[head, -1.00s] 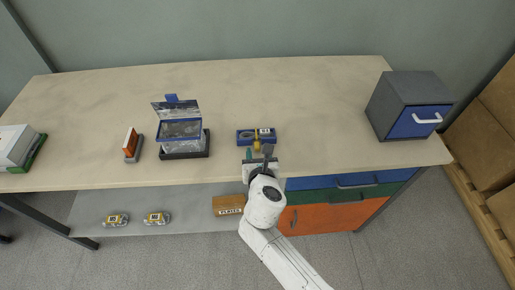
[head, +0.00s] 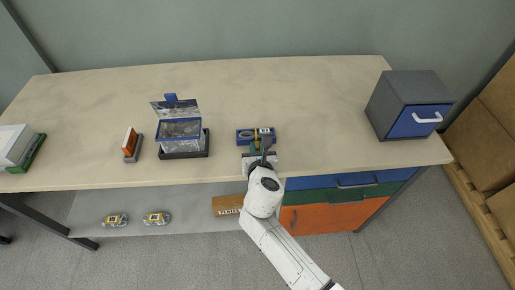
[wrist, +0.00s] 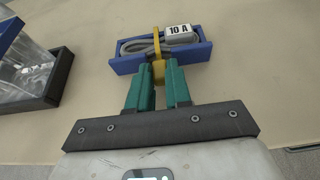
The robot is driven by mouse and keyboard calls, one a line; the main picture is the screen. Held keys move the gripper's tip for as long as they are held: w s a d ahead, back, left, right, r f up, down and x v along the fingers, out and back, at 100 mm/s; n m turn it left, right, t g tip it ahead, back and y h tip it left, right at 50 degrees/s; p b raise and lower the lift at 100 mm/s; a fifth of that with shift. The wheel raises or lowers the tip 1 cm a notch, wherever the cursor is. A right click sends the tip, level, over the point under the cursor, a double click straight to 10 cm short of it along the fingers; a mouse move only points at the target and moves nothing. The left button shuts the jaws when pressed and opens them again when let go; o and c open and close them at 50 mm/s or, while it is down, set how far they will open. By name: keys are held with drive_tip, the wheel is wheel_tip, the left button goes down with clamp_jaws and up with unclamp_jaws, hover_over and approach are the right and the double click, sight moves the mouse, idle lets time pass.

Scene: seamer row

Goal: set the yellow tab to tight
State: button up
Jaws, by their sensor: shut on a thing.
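The yellow tab (wrist: 159,72) hangs over the near side of a blue tray (wrist: 126,66) in the wrist view, at the end of a yellow strap (wrist: 156,42). The strap crosses a grey coiled cable (wrist: 136,46) in the tray. My gripper (wrist: 158,76) has its two green fingers on either side of the tab and is shut on it. In the head view my gripper (head: 257,147) is at the near edge of the blue tray (head: 240,140) and hides most of the tab. No tight mark is readable.
A white "10 A" label block (wrist: 179,31) sits on the tray's right part. A clear blue-rimmed box in a black tray (head: 206,151) stands to the left. A grey cabinet with a blue drawer (head: 382,107) stands at right. The tabletop (head: 310,105) between is clear.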

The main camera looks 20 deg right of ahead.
clamp_jaws()
drive_tip(key=shift+s+a+p, duration=0.3)
drive_tip(key=shift+s+p, duration=0.1)
drive_tip(key=shift+s, duration=0.55)
drive_tip(key=shift+s+a+p, duration=0.3)
drive_tip(key=shift+s+p, duration=0.05)
drive_tip(key=shift+s, duration=0.55)
drive_tip(key=o, duration=0.7)
unclamp_jaws()
drive_tip(key=shift+o, duration=0.2)
drive_tip(key=v, duration=1)
drive_tip(key=shift+s, duration=0.3)
